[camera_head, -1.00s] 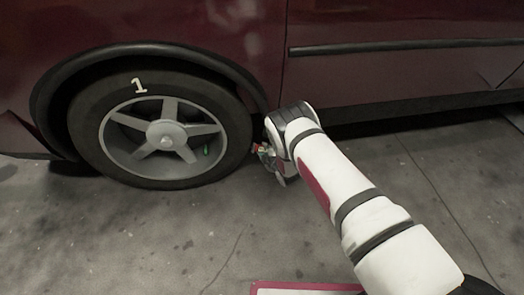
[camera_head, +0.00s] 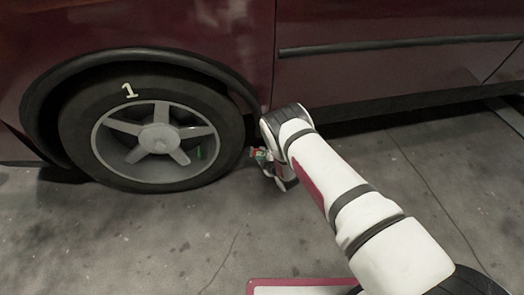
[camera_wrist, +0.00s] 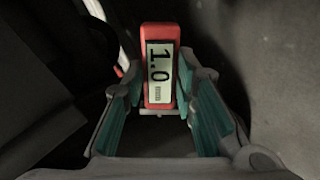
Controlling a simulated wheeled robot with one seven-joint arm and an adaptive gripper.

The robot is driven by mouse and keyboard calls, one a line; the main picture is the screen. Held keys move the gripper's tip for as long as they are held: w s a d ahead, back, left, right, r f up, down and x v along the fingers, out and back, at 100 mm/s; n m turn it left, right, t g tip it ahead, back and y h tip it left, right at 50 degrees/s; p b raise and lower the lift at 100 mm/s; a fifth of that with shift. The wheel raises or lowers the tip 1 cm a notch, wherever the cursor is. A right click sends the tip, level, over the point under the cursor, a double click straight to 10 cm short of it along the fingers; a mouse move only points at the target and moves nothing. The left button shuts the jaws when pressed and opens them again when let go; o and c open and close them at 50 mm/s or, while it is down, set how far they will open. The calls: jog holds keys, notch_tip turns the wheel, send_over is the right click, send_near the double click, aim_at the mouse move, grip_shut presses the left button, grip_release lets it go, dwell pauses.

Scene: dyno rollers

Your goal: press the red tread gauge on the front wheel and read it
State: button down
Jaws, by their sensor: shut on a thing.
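The red tread gauge (camera_wrist: 161,30) is between the fingers of my gripper (camera_wrist: 160,98) in the wrist view, and the gripper is shut on it. Its pale display (camera_wrist: 159,70) faces the camera and reads 1.0; the small print below is too fine to read. In the head view the gauge (camera_head: 258,154) shows as a small red and pale spot beside the right edge of the front wheel (camera_head: 158,138). The wheel's black tyre (camera_head: 82,140) carries a white 1. I cannot tell whether the gauge touches the tread. My arm hides part of the gripper.
The dark red car body (camera_head: 400,70) stands above and behind my gripper, with a black wheel arch (camera_head: 150,55) over the tyre. The concrete floor (camera_head: 130,240) is clear in front of the wheel.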

jog(key=s+d+p, duration=0.3)
jog(key=s+p, duration=0.3)
jog(key=s, duration=0.7)
jog(key=shift+s, duration=0.25)
dwell(0.5)
jog(key=shift+d, duration=0.15)
dwell(0.4)
